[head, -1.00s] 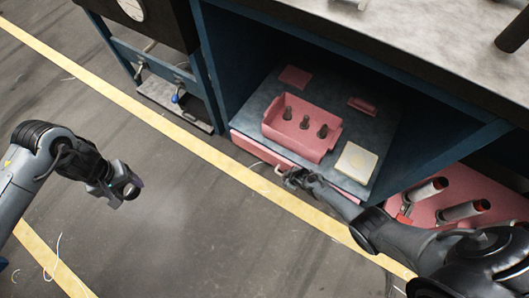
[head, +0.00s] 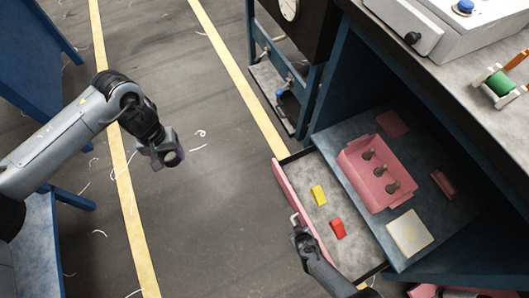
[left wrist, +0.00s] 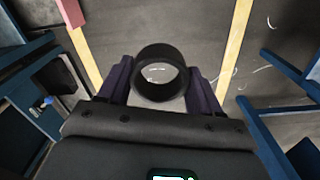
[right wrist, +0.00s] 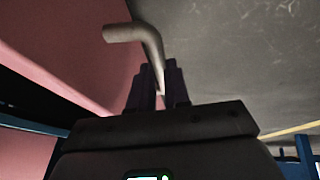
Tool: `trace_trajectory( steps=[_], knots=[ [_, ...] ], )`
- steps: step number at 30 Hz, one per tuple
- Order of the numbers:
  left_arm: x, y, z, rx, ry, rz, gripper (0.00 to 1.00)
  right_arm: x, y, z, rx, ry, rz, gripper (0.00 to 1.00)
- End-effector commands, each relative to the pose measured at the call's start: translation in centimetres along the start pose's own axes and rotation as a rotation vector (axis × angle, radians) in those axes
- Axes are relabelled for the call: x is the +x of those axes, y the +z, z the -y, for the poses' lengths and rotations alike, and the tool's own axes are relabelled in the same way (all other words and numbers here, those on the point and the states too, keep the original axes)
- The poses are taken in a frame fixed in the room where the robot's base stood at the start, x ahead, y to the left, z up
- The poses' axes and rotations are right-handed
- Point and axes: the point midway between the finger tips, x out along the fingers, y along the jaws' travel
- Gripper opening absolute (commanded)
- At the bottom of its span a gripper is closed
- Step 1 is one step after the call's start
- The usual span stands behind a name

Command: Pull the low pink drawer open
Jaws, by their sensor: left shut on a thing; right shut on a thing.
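The low pink drawer (head: 289,192) is pulled out from under the blue-framed bench in the head view. Its grey inside shows, with a yellow block (head: 319,195) and a red block (head: 337,229) in it. My right gripper (head: 299,232) is at the drawer's front, shut on its handle (head: 293,218). In the right wrist view the handle is a bent metal rod (right wrist: 151,41), its lower end between the fingers, beside the pink front (right wrist: 75,45). My left gripper (head: 170,152), far left of the drawer, is shut on a dark ring-shaped part (left wrist: 161,94), held above the floor.
On the shelf above the drawer stand a pink holder (head: 365,180) with dark pegs, a pale square block (head: 409,233) and small pink pieces. Open floor (head: 215,220) lies left of the drawer.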

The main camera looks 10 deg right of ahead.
Motion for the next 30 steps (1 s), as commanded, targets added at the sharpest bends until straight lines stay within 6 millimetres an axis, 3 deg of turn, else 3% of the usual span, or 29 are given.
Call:
trace_trajectory(
  steps=[5, 16, 17, 21, 30],
  knots=[
    [-0.01, -0.01, 0.01, 0.000, 0.000, 0.000, 0.28, -0.14, -0.12, 1.02, 0.000, -0.002, -0.001, 0.00],
    [0.00, -0.01, 0.01, 0.000, 0.000, 0.000, 0.28, -0.14, -0.08, 1.10, 0.000, -0.002, 0.000, 0.00],
    [0.00, -0.01, 0.01, 0.000, 0.000, 0.000, 0.28, -0.13, -0.08, 1.10, 0.000, -0.002, 0.000, 0.20],
    [0.00, -0.01, 0.01, 0.000, 0.000, 0.000, 0.28, -0.13, -0.07, 1.08, 0.000, -0.001, 0.000, 0.41],
    [-0.09, -0.01, 0.01, 0.000, 0.000, 0.000, 0.28, -0.22, -0.08, 1.04, 0.000, -0.001, 0.000, 0.42]
  ],
)
